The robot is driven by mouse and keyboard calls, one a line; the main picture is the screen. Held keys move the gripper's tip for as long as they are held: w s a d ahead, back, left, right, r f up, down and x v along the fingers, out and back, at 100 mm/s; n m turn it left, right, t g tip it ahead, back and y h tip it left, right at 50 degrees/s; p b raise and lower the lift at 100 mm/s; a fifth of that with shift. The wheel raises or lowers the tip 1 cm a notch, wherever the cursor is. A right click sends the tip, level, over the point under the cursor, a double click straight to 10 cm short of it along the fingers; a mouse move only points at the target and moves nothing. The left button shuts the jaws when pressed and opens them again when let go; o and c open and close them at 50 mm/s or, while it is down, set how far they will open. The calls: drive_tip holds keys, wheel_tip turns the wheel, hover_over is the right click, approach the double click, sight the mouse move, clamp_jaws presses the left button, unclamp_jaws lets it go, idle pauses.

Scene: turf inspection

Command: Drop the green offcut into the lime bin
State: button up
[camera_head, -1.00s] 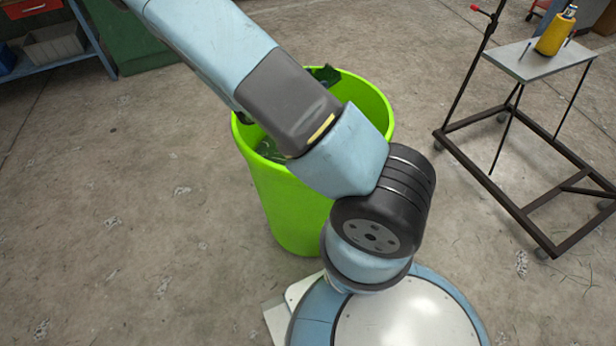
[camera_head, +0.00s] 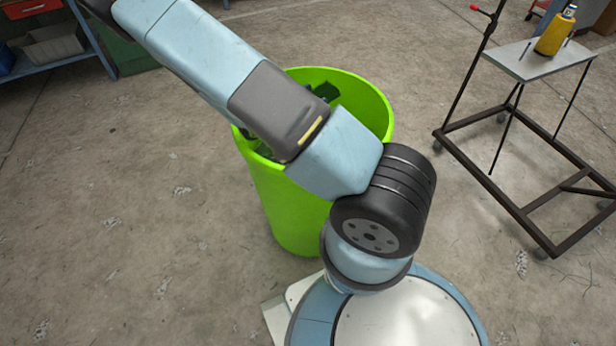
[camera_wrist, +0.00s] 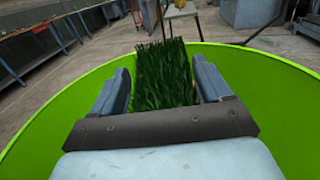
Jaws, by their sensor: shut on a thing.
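The green offcut (camera_wrist: 163,75) is a block of dark green grass-like turf. In the wrist view it sits between the two fingers of my gripper (camera_wrist: 163,85), which is shut on it. The lime bin (camera_head: 285,205) stands upright on the floor beside my base in the head view, partly covered by my arm. Its bright rim (camera_wrist: 285,75) curves around both sides of my gripper in the wrist view. How high the offcut is relative to the rim I cannot tell.
A dark wheeled frame stand (camera_head: 520,205) with a small top (camera_head: 535,62) and a yellow bottle (camera_head: 555,35) stands at right. A blue rack (camera_head: 60,60) is at upper left. The floor at left is clear.

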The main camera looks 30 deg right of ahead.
drive_tip(key=o, duration=1)
drive_tip(key=shift+c, duration=0.2)
drive_tip(key=s+a, duration=0.1)
drive_tip(key=a, duration=1.2)
drive_tip(key=shift+s+a, duration=0.35)
drive_tip(key=s+r+m+t+y, duration=0.1)
drive_tip(key=s+r+m+y, duration=0.5)
drive_tip(key=r, duration=0.5)
drive_tip(key=s+d+r+m+t+y, duration=0.1)
drive_tip(key=s+r+m+y, duration=0.5)
drive_tip(key=s+r, duration=0.3)
drive_tip(key=s+d+r+m+t+y, duration=0.1)
drive_tip(key=s+r+m+y, duration=0.4)
drive_tip(key=r, duration=1)
drive_tip(key=s+m, duration=0.2)
drive_tip(key=s, duration=0.1)
drive_tip(key=shift+s+d+r+m+y, duration=0.15)
drive_tip(key=shift+s+r+m+y, duration=0.15)
drive_tip(key=shift+y, duration=0.1)
